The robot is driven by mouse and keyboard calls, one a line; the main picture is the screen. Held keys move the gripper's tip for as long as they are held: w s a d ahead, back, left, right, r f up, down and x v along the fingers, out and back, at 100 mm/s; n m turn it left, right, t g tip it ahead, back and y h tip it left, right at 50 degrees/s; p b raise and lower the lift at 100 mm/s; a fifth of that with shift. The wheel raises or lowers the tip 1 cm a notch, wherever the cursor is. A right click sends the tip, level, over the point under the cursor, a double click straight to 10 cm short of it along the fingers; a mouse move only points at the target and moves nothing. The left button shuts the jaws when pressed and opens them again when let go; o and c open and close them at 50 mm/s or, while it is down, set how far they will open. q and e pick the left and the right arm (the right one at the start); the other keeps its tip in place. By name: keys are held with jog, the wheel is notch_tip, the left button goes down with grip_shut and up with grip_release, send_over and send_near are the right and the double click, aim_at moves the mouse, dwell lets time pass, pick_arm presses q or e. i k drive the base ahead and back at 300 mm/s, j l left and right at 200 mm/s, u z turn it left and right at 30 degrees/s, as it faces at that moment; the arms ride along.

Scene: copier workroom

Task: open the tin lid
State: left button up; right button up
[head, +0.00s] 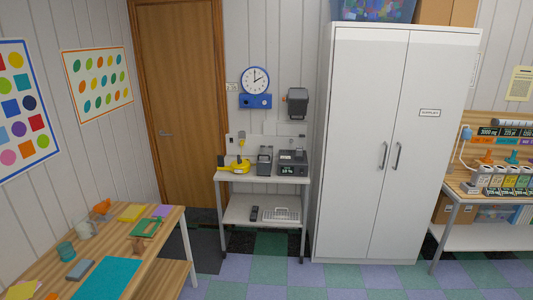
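I cannot make out a tin with a lid for certain. On the wooden table at the left stands a small teal round container (66,251); whether it has a lid is too small to tell. A pale, clear-looking container (84,228) stands just behind it. Neither of my grippers is in view, so nothing shows as held or touched.
The wooden table (172,235) also bears a turquoise sheet (108,279), a grey block (80,270) and coloured papers. A small white stand (240,213) with devices is at the back. A white cabinet (350,150) is shut. A right-hand bench (490,235) holds bottles. Open floor lies between.

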aim_at(265, 158)
jog(key=i+j, duration=0.15)
jog(key=i, duration=0.3)
jog(key=i+j, duration=0.15)
jog(key=i, duration=0.3)
jog(key=i+j, duration=0.15)
jog(key=i, duration=0.3)
jog(key=i+j+z, duration=0.1)
jog(key=i, duration=0.35)
jog(key=i+j+z, duration=0.1)
jog(key=i+z, duration=0.15)
jog(key=i, duration=0.15)
jog(key=i+j+z, duration=0.2)
jog(key=i, duration=0.15)
